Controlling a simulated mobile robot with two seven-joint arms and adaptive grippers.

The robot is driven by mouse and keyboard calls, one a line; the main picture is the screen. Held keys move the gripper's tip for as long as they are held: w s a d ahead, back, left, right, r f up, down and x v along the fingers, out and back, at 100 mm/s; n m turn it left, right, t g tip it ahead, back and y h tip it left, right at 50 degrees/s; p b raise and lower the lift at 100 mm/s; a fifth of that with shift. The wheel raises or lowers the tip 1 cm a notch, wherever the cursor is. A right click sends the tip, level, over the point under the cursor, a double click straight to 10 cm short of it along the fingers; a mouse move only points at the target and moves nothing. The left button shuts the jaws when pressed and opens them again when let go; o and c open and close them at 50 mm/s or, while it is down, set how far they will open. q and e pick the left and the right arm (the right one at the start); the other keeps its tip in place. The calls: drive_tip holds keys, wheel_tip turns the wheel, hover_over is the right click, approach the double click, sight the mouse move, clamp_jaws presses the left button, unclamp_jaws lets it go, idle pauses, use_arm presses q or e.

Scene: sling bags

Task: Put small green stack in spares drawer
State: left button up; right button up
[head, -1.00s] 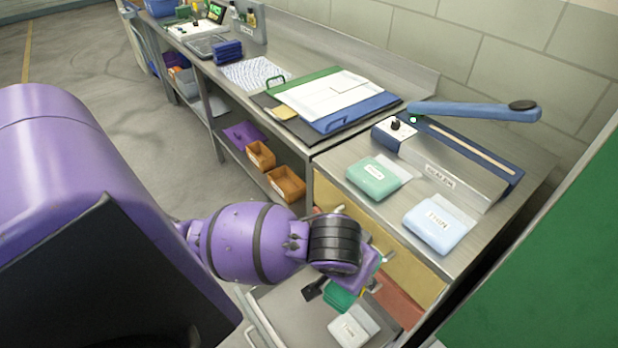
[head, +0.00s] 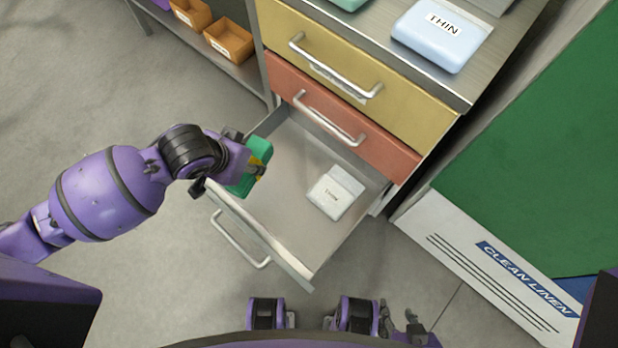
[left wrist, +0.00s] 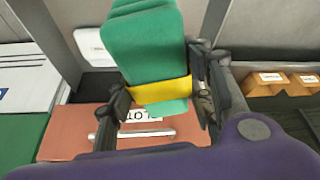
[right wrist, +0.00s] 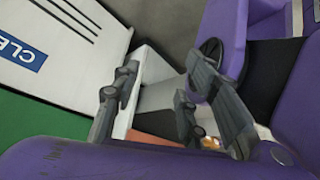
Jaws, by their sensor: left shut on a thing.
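My left gripper (head: 238,160) is shut on the small green stack (head: 255,168), which has a yellow band (left wrist: 160,91) round it. In the head view the stack overlaps the left side of an open grey drawer (head: 285,205); its exact height above the drawer is hard to tell. The green stack (left wrist: 145,45) also fills the middle of the left wrist view. In the drawer a white pack (head: 335,192) marked THIN lies to the right of the green stack. My right gripper (right wrist: 160,105) is open and empty in the right wrist view.
Above the open drawer are a shut red drawer (head: 340,120) and a shut yellow drawer (head: 360,75). A light blue pack (head: 440,35) sits on the counter. A Clean Linen bin (head: 490,265) stands at the right. The drawer floor around the white pack is clear.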

use_arm(q)
drive_tip(key=w+f+m+h+b, duration=0.1)
drive_tip(key=w+f+m+b, duration=0.2)
drive_tip(key=w+f+b, duration=1.05)
drive_tip(key=shift+g, duration=0.3)
drive_tip(key=f+b, duration=0.1)
drive_tip(key=f, duration=0.2)
drive_tip(key=f+b, duration=0.1)
drive_tip(key=f, duration=0.3)
drive_tip(key=f+b, duration=0.1)
drive_tip(key=f, duration=0.2)
drive_tip(key=shift+s+a+f+b, duration=0.2)
drive_tip(key=shift+a+f+b, duration=0.05)
drive_tip(key=shift+a+b, duration=0.15)
drive_tip(key=shift+r, duration=0.1)
use_arm(e)
wheel_tip(320, 180, down, 17)
drive_tip(key=shift+w+g, duration=0.35)
drive_tip(key=shift+g, duration=0.05)
use_arm(q)
drive_tip(key=o, duration=1.4)
